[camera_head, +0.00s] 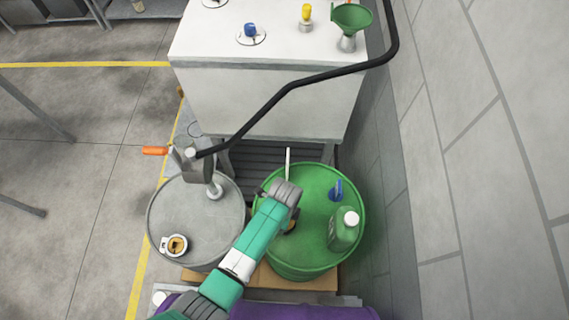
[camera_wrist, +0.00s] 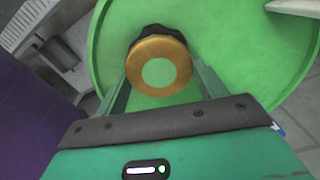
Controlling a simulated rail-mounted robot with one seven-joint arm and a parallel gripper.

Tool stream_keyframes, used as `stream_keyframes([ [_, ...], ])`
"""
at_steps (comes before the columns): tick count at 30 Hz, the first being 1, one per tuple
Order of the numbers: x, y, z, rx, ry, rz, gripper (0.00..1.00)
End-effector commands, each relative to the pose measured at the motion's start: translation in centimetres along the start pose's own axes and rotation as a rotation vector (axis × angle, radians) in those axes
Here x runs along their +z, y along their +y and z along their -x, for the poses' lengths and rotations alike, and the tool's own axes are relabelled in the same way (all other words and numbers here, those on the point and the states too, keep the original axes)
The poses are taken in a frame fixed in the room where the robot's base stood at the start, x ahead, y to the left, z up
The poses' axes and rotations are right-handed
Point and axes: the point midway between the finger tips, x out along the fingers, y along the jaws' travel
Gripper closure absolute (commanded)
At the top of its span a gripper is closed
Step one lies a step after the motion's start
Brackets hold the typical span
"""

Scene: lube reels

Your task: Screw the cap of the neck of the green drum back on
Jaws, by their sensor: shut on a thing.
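The green drum (camera_head: 310,258) stands at the right, its flat top facing up. It fills much of the wrist view (camera_wrist: 235,45). The cap (camera_wrist: 158,46), a gold disc with a green centre, is between my gripper's fingertips (camera_wrist: 161,78). My gripper is shut on it. A black, knobbly part shows just behind the cap in the wrist view; I cannot tell whether the cap touches the neck. In the head view my arm covers most of the gripper, and only a small gold-and-black patch shows over the drum top.
A green bottle (camera_head: 343,232) with a white cap and a blue item (camera_head: 337,190) stand on the drum's right side. A grey drum (camera_head: 197,222) with a pump and long black hose (camera_head: 270,105) is left. A white tank (camera_head: 270,85) is behind; a block wall (camera_head: 475,150) closes the right.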

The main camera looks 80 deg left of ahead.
Motion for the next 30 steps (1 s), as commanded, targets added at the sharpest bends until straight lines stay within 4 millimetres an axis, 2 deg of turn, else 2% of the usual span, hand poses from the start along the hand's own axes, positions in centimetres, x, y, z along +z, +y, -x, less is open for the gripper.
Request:
stream_keyframes([
  [13,-0.01,-0.02,-0.19,0.0,0.0,-0.008,0.55],
  [21,0.02,0.15,-0.07,0.0,0.0,-0.41,0.55],
  [30,0.04,0.13,-0.19,-0.001,0.0,-0.457,0.55],
])
